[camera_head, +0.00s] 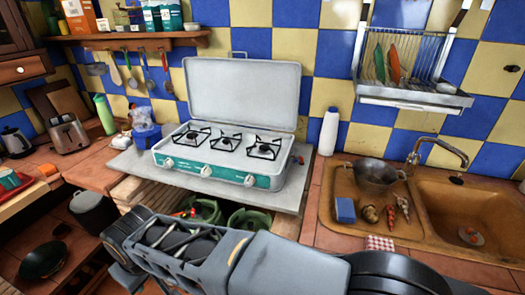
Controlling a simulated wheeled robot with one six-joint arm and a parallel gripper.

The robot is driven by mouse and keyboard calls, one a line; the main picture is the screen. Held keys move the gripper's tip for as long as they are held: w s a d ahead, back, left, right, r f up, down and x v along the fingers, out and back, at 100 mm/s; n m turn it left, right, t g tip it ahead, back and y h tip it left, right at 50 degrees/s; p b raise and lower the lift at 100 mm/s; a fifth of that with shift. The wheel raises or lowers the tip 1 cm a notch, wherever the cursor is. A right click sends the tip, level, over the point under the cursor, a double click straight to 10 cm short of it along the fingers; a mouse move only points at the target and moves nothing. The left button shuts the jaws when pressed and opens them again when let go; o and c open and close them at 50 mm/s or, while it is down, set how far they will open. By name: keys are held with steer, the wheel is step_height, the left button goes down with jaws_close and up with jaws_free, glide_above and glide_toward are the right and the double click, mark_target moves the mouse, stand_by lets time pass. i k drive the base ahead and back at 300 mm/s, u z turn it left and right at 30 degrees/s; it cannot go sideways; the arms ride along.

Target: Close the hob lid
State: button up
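The camping hob (222,155) stands on a grey shelf board between the tiled counters. It has a white body, a teal front with several white knobs, and black pan supports on top. Its white lid (243,95) is open, standing upright and leaning slightly back at the hob's rear edge, in front of the tiled wall. The burners are bare. My arm crosses the bottom of the head view in front of the hob, apart from it. I do not make out my gripper's fingers in this view.
A white bottle (328,131) stands right of the hob. A sink (440,205) with a pot (374,174) is at right. Utensils hang left of the lid; a dish rack (403,62) hangs at right.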

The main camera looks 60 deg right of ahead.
mark_target(265, 94)
steer(key=u, duration=0.45)
steer(key=i, duration=1.7)
steer(key=z, duration=3.4)
steer(key=i, duration=0.5)
steer(key=k, duration=0.95)
steer(key=z, duration=0.75)
steer(key=i, duration=0.5)
